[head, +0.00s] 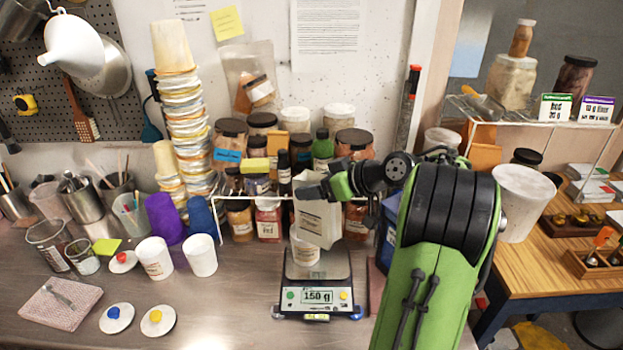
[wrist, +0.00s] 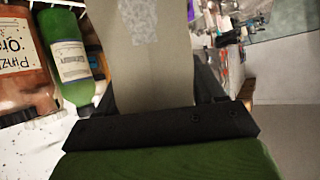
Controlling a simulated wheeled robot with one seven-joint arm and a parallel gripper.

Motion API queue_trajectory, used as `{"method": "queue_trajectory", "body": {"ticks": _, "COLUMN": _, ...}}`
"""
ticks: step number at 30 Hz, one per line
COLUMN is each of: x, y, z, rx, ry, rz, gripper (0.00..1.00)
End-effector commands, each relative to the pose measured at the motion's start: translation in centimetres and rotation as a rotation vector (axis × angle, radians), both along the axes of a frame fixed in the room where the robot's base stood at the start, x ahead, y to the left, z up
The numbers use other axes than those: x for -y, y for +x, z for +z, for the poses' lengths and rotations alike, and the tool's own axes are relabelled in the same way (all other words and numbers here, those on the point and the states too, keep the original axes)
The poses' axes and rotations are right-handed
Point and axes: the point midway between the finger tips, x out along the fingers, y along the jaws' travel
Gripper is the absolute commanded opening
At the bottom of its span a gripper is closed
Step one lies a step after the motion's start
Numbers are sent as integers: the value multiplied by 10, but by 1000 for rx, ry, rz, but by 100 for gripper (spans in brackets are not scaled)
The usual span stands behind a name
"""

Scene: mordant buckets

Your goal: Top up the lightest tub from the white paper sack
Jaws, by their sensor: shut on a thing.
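My gripper (head: 322,190) is shut on the white paper sack (head: 318,222) and holds it over the scale (head: 317,301). The sack leans slightly; its mouth and any flow from it cannot be made out. It also fills the middle of the wrist view (wrist: 145,75). A white tub (head: 304,254) stands on the scale under the sack, which partly hides it. The scale's display seems to read 150 g. Two more white tubs (head: 154,258) (head: 200,256) stand open on the counter to the left.
Jars crowd the shelf behind the scale, among them a green bottle (head: 323,150). Lids with red (head: 123,262), blue (head: 116,318) and yellow (head: 157,321) knobs lie at left. A tall cup stack (head: 185,110) stands behind. Counter between tubs and scale is clear.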

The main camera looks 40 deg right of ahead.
Motion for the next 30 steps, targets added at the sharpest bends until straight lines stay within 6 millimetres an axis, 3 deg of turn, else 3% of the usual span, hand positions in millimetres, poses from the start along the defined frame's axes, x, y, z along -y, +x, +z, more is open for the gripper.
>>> {"method": "queue_trajectory", "body": {"ticks": 1, "x": -1, "y": 1, "z": 8, "rx": -28, "ry": 8, "rz": 2, "gripper": 5}}
{"method": "queue_trajectory", "body": {"ticks": 23, "x": -2, "y": 0, "z": -12, "rx": -464, "ry": 104, "rz": 5, "gripper": 5}}
{"method": "queue_trajectory", "body": {"ticks": 30, "x": 2, "y": 11, "z": -48, "rx": -786, "ry": 177, "rz": 7, "gripper": 5}}
